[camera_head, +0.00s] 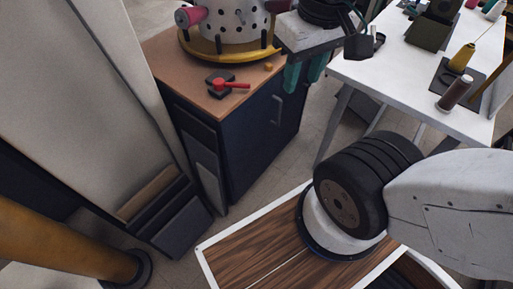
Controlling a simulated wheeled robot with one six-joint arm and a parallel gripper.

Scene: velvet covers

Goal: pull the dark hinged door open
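The dark hinged door (247,142) is the navy front of a low cabinet with a wooden top (167,60). It looks shut, flush with the cabinet. A small grey upright handle (276,108) sits on its right part. My gripper (304,80) is at the upper middle, with two teal fingers pointing down. The fingers are apart with a gap between them, and nothing shows in the gap. They appear just above and to the right of the handle in the picture. How far they are from the door in depth I cannot tell.
A tall pale panel (75,90) and a yellow post (60,240) are at the left.

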